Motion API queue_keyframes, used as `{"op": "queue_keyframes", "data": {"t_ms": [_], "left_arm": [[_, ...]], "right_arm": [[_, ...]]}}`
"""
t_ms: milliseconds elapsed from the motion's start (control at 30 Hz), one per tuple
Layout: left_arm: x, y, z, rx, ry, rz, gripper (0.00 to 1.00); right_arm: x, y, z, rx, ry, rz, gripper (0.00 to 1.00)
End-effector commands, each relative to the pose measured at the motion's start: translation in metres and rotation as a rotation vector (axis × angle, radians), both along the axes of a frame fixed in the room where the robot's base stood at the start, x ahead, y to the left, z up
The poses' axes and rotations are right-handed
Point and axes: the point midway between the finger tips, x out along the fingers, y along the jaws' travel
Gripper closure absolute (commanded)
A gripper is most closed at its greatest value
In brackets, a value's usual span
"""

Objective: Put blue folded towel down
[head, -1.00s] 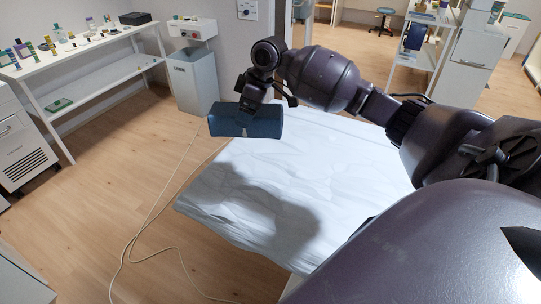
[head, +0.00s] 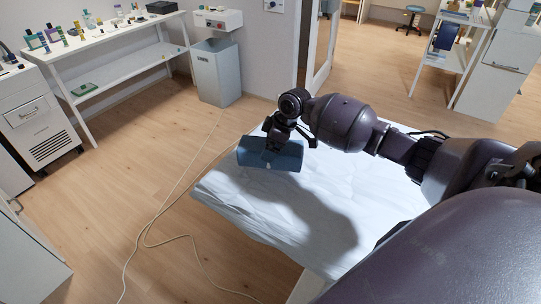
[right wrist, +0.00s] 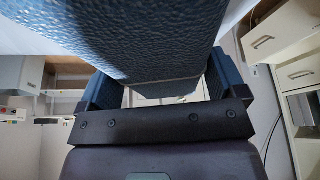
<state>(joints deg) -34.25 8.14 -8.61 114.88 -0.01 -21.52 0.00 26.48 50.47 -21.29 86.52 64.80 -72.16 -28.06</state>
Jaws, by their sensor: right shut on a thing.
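The blue folded towel (head: 254,155) is in my right gripper (head: 270,148), at the far left corner of the white-covered couch (head: 290,210). In the right wrist view the towel (right wrist: 150,35) fills the upper middle, between the two fingers of my right gripper (right wrist: 155,85), which is shut on it. In the head view the towel looks low over the sheet; I cannot tell whether it touches. My left gripper is not in view.
A white shelf table (head: 115,62) with bottles and small items stands at the back left. A grey bin (head: 217,75) stands by the wall. A pale cable (head: 160,243) lies on the floor left of the couch. The couch's near surface is clear.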

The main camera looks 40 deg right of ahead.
Motion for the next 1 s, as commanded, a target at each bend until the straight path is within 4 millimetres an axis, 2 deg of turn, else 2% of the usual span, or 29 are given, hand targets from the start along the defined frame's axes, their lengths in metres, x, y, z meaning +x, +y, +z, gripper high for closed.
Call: {"op": "queue_keyframes", "data": {"t_ms": [300, 700, 733, 767, 800, 1000], "left_arm": [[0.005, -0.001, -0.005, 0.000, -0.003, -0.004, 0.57], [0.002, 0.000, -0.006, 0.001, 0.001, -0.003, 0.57], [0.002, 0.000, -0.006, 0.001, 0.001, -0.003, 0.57], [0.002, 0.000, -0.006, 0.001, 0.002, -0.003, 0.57], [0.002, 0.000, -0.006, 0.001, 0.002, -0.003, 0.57], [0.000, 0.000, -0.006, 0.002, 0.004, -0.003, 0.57]], "right_arm": [[0.000, 0.001, -0.038, 0.002, 0.002, 0.000, 0.37], [0.000, 0.000, -0.043, 0.001, -0.001, 0.000, 0.37], [0.000, 0.000, -0.044, 0.001, 0.001, 0.000, 0.08], [0.000, 0.000, -0.043, 0.001, 0.001, 0.000, 0.04], [0.000, 0.000, -0.043, 0.001, 0.001, 0.000, 0.00], [0.000, 0.000, -0.043, 0.001, 0.001, 0.000, 0.00]]}}
